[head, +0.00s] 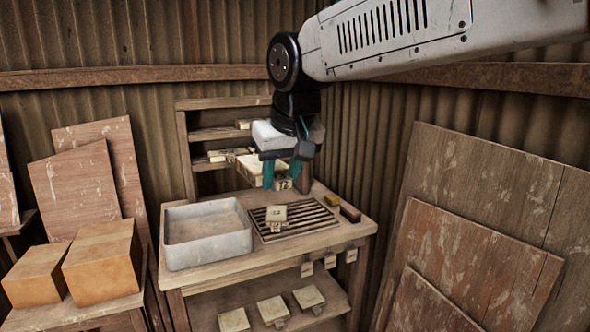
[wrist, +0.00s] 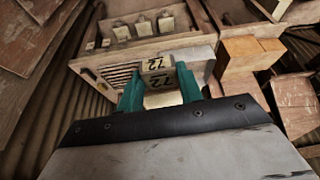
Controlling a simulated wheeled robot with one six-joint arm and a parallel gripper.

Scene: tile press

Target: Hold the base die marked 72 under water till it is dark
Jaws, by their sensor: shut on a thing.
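My gripper (head: 282,184) has teal fingers and hangs above the back of the bench. In the wrist view, my gripper (wrist: 158,88) is shut on a pale block marked 72 (wrist: 159,84). The held block (head: 283,183) also shows small between the fingers in the head view; whether it is the base die I cannot tell. Another pale block (head: 277,214), its mark looking like 72, sits on the slatted rack (head: 310,224); it seems to show just beyond the held one in the wrist view (wrist: 156,64). The grey basin (head: 207,262) stands left of the rack; its water is hard to make out.
Pale blocks lie on the back shelves (head: 225,155) and the lower shelf (head: 272,311). Several hang along the bench's front edge (head: 307,269). Orange-brown boxes (head: 103,262) stand left; boards lean on both sides.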

